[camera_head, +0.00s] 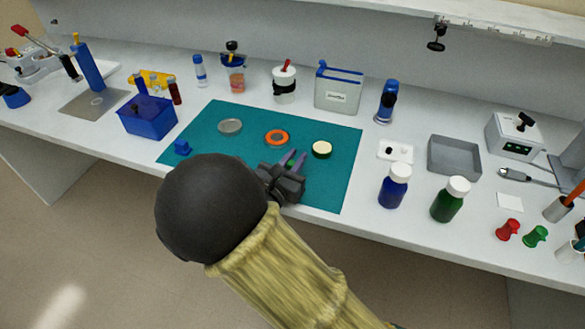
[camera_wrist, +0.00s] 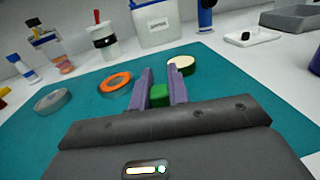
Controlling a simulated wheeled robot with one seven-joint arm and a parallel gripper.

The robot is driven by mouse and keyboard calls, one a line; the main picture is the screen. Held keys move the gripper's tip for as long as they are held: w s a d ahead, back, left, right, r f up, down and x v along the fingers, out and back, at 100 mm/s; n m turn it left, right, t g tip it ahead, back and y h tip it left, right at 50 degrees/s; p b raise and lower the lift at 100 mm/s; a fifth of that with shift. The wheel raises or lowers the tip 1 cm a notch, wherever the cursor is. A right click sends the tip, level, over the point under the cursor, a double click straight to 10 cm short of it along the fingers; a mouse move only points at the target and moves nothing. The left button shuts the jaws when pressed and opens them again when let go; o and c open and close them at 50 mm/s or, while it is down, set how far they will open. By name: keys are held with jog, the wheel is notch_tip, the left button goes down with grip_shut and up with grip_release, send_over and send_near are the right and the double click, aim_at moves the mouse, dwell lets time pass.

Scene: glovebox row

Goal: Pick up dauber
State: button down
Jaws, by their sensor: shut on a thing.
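My gripper (camera_head: 293,162) is over the teal mat (camera_head: 210,175), near the mat's front part. In the wrist view its two purple fingers (camera_wrist: 162,92) are shut on a small green thing (camera_wrist: 159,95). Only a green face of it shows between the fingers, and the rest is hidden. I cannot tell for sure that it is the dauber, or whether it touches the mat. In the head view the fingers and wrist mostly cover it.
On the mat lie an orange ring (camera_head: 277,137), a grey disc (camera_head: 230,126), a cream-topped round piece (camera_head: 321,149) and a blue block (camera_head: 182,147). Blue (camera_head: 394,187) and green (camera_head: 450,200) bottles stand right of the mat. A white tub (camera_head: 338,92) stands behind.

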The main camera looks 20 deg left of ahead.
notch_tip(320, 180, up, 10)
jog(key=p, duration=0.1)
jog(key=shift+p, duration=0.4)
dwell(0.8)
